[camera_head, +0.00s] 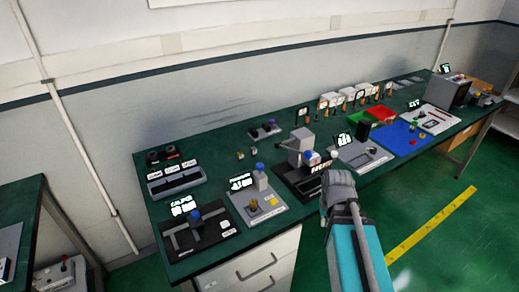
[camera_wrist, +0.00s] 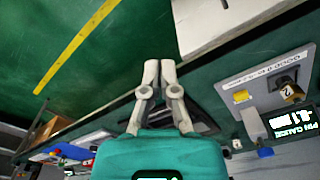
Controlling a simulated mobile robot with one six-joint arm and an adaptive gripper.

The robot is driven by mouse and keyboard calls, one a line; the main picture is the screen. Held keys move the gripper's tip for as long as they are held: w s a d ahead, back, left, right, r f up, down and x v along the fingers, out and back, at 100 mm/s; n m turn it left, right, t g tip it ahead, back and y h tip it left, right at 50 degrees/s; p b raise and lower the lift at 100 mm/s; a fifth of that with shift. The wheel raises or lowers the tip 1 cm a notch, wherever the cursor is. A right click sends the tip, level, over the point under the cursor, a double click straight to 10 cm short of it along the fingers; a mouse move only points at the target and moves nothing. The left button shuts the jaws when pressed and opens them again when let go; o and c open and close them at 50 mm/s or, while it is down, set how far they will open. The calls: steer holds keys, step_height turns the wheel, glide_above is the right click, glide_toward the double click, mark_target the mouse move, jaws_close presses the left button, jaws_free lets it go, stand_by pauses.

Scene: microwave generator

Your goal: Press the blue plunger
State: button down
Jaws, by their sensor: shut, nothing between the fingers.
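Three blue-topped parts show in the head view, and I cannot tell which is the plunger. One (camera_head: 309,155) is on the black-based press unit, one (camera_head: 260,167) tops a grey block on the pin gauge plate (camera_head: 273,212), and one (camera_head: 195,215) is on the caliper plate. In the wrist view a small blue part (camera_wrist: 265,152) shows beside the pin gauge display (camera_wrist: 290,122). My gripper (camera_wrist: 160,65) has its fingertips together and empty, apart from every blue part. In the head view my arm hides the fingers.
The green bench holds several stations along its length. A red tray (camera_head: 379,113) and blue mat (camera_head: 400,138) lie further right. A white drawer cabinet (camera_head: 254,268) stands under the front edge. Green floor with a yellow stripe (camera_head: 430,225) is free in front.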

step_height(320, 180, up, 11)
steer(key=w+p, duration=0.2)
steer(key=p, duration=0.8)
step_height(320, 180, up, 7)
steer(key=m+p, duration=0.6)
steer(key=m, duration=0.5)
glide_above(260, 165)
steer(key=shift+f, duration=0.1)
steer(key=shift+f, duration=0.2)
step_height(260, 165, down, 14)
steer(key=b, duration=1.3)
steer(key=shift+r+b, duration=0.2)
steer(key=shift+b, duration=0.15)
